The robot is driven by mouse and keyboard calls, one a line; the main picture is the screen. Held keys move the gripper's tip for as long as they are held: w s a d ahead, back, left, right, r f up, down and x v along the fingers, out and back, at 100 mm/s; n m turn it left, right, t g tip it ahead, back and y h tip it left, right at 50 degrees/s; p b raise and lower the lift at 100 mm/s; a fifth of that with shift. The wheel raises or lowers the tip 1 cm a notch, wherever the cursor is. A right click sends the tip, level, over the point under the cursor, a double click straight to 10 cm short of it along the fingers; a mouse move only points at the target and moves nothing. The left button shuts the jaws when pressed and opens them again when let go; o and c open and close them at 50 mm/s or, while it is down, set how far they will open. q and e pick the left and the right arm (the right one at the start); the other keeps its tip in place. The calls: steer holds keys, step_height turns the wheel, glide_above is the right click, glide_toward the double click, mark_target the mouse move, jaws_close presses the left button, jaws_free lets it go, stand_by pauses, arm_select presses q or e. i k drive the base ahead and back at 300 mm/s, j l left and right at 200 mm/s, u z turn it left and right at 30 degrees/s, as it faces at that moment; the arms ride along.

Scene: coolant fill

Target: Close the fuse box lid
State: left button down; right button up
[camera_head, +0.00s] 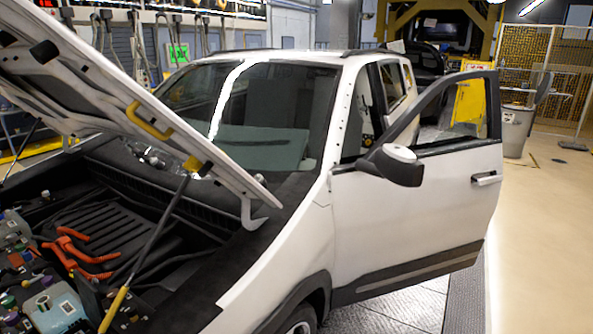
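The open engine bay of a white car fills the lower left. In it I see a black ribbed panel (125,232), orange-red cable-like parts (85,262) and a light blue-grey box (57,309) at the lower left edge. I cannot tell which part is the fuse box or its lid; it may be cut off by the picture's edge or hidden. Neither of my grippers shows in the head view.
The raised hood (85,85) hangs over the bay, with a dark prop rod (160,238) below it. The front door (430,210) stands wide open on the right. A grey bin (517,130) stands behind it.

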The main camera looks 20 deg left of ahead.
mark_target(90, 295)
steer(key=i+l+u, duration=0.15)
steer(key=u, duration=0.35)
steer(key=i+l+u, duration=0.15)
steer(key=u, duration=0.35)
steer(key=l+u, duration=0.25)
steer(key=u, duration=0.25)
steer(key=i+l+u, duration=0.15)
steer(key=u, duration=0.25)
steer(key=l+u, duration=0.45)
steer(key=i+l+u, duration=0.1)
steer(key=u, duration=0.3)
steer(key=k+l+u, duration=0.3)
steer(key=l, duration=0.25)
steer(key=k, duration=0.35)
steer(key=i+j+z, duration=0.15)
steer(key=z, duration=0.9)
steer(key=i+j+z, duration=0.2)
steer(key=j, duration=0.15)
steer(key=j+z, duration=0.4)
steer(key=j, duration=0.3)
steer(key=i, duration=0.05)
